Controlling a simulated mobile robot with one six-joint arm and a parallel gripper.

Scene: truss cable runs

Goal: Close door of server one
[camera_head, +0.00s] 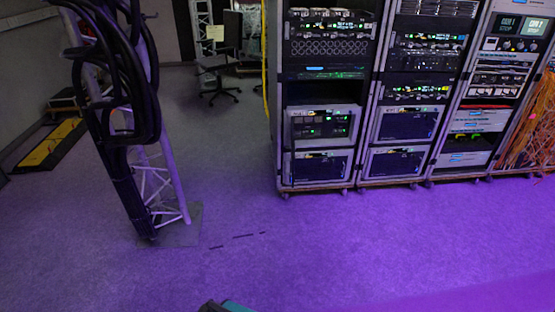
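Several tall server racks stand side by side at the back right. The leftmost rack (279,120) holds stacked units with green and white lights and a dark gap above its lower units. A second rack (377,95) stands to its right, then a third rack (455,110) with small screens. Their fronts show uncovered equipment. I see no label naming server one, and I cannot make out an open door. A small dark and teal part (228,306) shows at the bottom edge, perhaps of my arm. No gripper fingers show.
A truss (175,170) draped with thick black cables stands on a base plate at the left. Behind are an office chair (218,75) and a yellow-and-black ramp (50,145). Orange cables (530,130) hang at the right. The floor before the racks is clear.

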